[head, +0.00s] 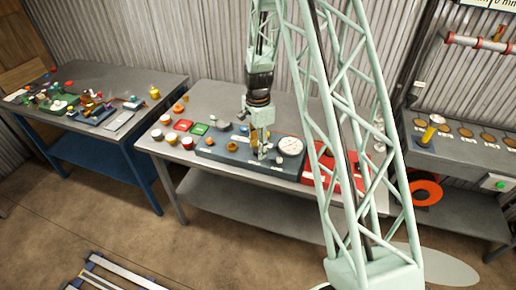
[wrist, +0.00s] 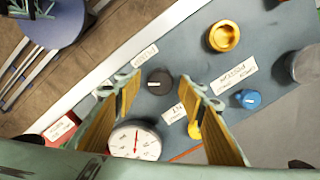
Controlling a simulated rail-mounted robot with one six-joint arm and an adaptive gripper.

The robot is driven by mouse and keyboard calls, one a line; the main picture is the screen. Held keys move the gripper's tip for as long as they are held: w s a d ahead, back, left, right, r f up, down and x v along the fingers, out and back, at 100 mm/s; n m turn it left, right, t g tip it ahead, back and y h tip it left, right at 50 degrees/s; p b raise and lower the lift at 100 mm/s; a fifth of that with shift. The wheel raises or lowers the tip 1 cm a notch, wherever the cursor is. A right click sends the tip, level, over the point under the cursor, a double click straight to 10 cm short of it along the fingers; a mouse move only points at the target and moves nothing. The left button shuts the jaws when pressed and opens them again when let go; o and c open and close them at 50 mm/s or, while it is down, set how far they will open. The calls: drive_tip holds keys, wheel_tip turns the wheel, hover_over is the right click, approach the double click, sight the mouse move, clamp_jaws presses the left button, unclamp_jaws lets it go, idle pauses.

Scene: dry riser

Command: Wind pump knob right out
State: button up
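My gripper (head: 262,152) points down over the blue-grey panel (head: 225,151) on the middle bench. In the wrist view my gripper (wrist: 161,90) is open, its two yellow-padded fingers well apart. A dark round knob (wrist: 159,81) with a white mark shows in the gap between the fingertips; no contact shows. A yellow knob (wrist: 194,130) is partly hidden by the right finger. A yellow ring-like knob (wrist: 224,36) and a blue knob (wrist: 246,98) lie to the right.
A white gauge with a red needle (wrist: 135,140) sits close to the left finger; it also shows in the head view (head: 290,146). A grey cylinder (wrist: 306,64) stands at right. Red and green blocks (head: 199,129) and a red case (head: 320,165) flank the panel.

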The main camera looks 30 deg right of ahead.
drive_tip(key=shift+c, duration=0.3)
drive_tip(key=c, duration=0.8)
drive_tip(key=shift+n, duration=0.4)
drive_tip(key=n+b, duration=0.3)
drive_tip(key=n, duration=0.2)
drive_tip(key=shift+w, duration=0.1)
drive_tip(key=n+b, duration=0.2)
drive_tip(key=n, duration=0.4)
drive_tip(key=n+b, duration=0.2)
drive_tip(key=n, duration=0.5)
drive_tip(key=shift+a, duration=0.1)
drive_tip(key=n+b, duration=0.1)
drive_tip(key=n, duration=0.5)
